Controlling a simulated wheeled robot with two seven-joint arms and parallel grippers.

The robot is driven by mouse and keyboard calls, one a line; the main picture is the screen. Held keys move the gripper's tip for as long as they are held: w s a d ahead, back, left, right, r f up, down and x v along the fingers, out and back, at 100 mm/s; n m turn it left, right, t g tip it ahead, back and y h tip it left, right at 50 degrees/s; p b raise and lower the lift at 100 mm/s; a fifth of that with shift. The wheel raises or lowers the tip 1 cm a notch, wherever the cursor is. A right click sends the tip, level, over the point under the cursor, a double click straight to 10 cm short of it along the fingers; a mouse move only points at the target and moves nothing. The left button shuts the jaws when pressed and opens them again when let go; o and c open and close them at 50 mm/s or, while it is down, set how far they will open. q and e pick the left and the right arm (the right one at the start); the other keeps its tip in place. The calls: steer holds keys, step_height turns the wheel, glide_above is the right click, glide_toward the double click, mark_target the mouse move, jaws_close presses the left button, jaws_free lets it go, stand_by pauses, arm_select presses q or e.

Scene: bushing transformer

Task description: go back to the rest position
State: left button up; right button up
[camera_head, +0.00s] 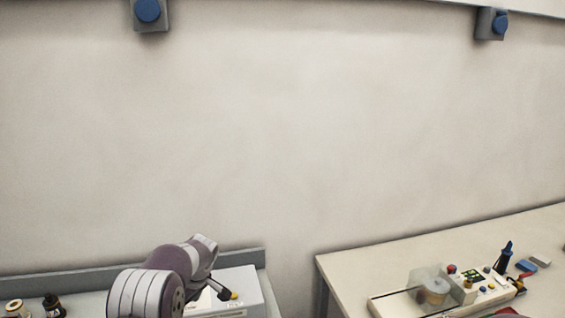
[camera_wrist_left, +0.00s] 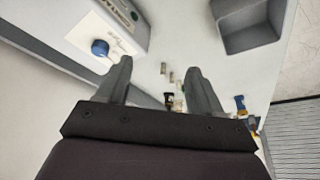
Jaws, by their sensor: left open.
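My left arm comes in from the bottom left of the head view, and its gripper (camera_head: 220,292) is in front of a white box-shaped device (camera_head: 243,284). In the left wrist view the two fingers of the left gripper (camera_wrist_left: 160,75) stand wide apart with nothing held between them. Small cylinders (camera_wrist_left: 167,72) and a dark bottle-like piece (camera_wrist_left: 168,100) show beyond the gap, apart from the fingers. My right gripper is not seen in either view.
The left wrist view shows a blue knob (camera_wrist_left: 100,47) on a pale device and a grey bin (camera_wrist_left: 250,32). Two small fittings (camera_head: 15,308) (camera_head: 53,305) stand at the lower left. The right table (camera_head: 350,262) carries an instrument panel (camera_head: 480,285). The wall behind is bare between blue sockets.

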arm_select(q)
steer(key=s+d+f+m+g+h+b, duration=0.1)
steer(key=s+d+f+m+h, duration=0.15)
steer(key=s+f+m, duration=0.4)
steer(key=s+d+m+h+b, duration=0.1)
steer(key=s+d+m+b, duration=0.1)
steer(key=s, duration=1)
steer(key=s+d+m+b, duration=0.2)
steer(key=s+m+b, duration=0.2)
steer(key=s, duration=0.8)
steer(key=shift+s+d+h+b, duration=0.15)
steer(key=shift+s+h+b, duration=0.25)
steer(key=shift+b, duration=0.45)
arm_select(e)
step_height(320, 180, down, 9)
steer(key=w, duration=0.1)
arm_select(q)
steer(key=shift+s+r, duration=0.1)
steer(key=shift+s, duration=0.05)
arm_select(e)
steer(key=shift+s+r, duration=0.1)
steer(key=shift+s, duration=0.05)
